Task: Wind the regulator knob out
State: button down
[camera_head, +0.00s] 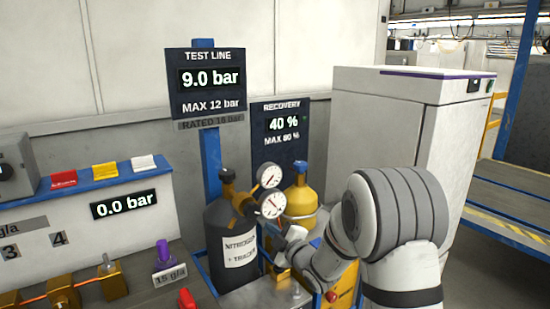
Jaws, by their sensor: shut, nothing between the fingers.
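The regulator (241,203) is brass-coloured and sits on top of a dark grey cylinder (226,222) labelled nitrogen + tracer. It carries two round white dial gauges, an upper one (269,176) and a lower one (271,205). My gripper (283,241) is just below and right of the lower gauge, close to the regulator's front. It is small and partly merged with the shapes behind it. It is shut and empty. I cannot make out the knob clearly, nor whether the fingers touch it. The test line display (207,79) reads 9.0 bar, max 12 bar.
A yellow cylinder (301,202) stands behind my arm, under a recovery display (283,125) reading 40 %. At left, a bench panel (105,190) shows 0.0 bar. A purple-capped fitting (164,254) and brass valves stand in front. A white cabinet (385,125) is behind.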

aim_at(252, 210)
jog(key=b+x, duration=0.1)
jog(key=x, duration=0.3)
jog(key=shift+w+a, duration=0.1)
jog(key=shift+w, duration=0.05)
jog(key=shift+a+r, duration=0.1)
jog(key=shift+r, duration=0.1)
dwell(0.8)
jog(key=shift+w+d+r+b, duration=0.1)
jog(key=shift+d+r+b, duration=0.2)
jog(key=shift+b, duration=0.85)
jog(key=shift+w+d+r+b, duration=0.15)
jog(key=shift+r+b, duration=0.3)
jog(key=shift+b, duration=0.65)
jog(key=shift+w+d+r+b, duration=0.1)
jog(key=shift+r+b, duration=0.55)
jog(key=shift+b, duration=0.3)
jog(key=shift+w+d+b, duration=0.1)
jog(key=shift+d+b, duration=0.15)
jog(key=shift+b, duration=0.05)
jog(key=shift+d+f, duration=0.1)
